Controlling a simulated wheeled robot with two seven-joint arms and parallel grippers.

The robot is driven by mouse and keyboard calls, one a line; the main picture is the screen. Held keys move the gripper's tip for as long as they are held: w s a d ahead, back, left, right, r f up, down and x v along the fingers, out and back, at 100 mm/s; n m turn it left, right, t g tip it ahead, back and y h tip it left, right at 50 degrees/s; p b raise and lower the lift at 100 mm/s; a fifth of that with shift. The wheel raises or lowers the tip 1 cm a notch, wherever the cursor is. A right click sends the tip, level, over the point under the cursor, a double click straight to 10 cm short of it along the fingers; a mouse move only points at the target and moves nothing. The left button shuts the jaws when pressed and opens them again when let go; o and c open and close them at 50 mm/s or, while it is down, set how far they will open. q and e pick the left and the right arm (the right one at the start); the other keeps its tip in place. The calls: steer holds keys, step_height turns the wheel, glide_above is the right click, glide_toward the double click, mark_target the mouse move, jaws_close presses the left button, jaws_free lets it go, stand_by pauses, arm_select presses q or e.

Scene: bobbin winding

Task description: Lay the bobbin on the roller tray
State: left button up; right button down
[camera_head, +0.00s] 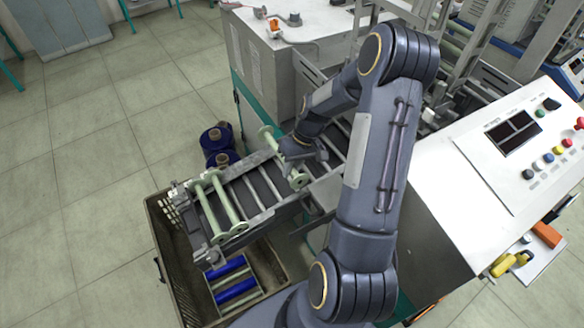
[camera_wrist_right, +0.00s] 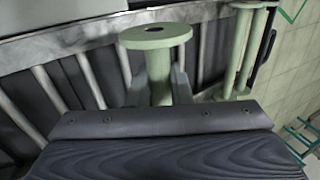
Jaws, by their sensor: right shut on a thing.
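A pale green bobbin (camera_head: 298,180) with round end flanges is in my right gripper (camera_head: 288,152), over the middle of the roller tray (camera_head: 262,218). The gripper hides most of its shaft in the head view. Two other green bobbins (camera_head: 228,197) lie side by side at the tray's left end. My left gripper is not in view.
A crate (camera_head: 167,262) with blue-wound bobbins (camera_head: 235,290) stands below the tray's left end. Blue spools (camera_head: 215,140) stand on the floor behind the tray. A white control panel (camera_head: 480,165) is at the right. Bare rollers (camera_head: 250,193) lie between the held bobbin and the other two.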

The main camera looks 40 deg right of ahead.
steer(key=f+b, duration=0.2)
steer(key=d+f+b, duration=0.1)
steer(key=f, duration=0.1)
steer(key=shift+s+f+b, duration=0.1)
steer(key=shift+f+b, duration=0.15)
steer(key=shift+b, duration=0.15)
stand_by(0.4)
jaws_free()
stand_by(0.6)
stand_by(1.0)
step_height(320, 180, up, 11)
steer(key=p, duration=0.7)
stand_by(0.8)
stand_by(0.4)
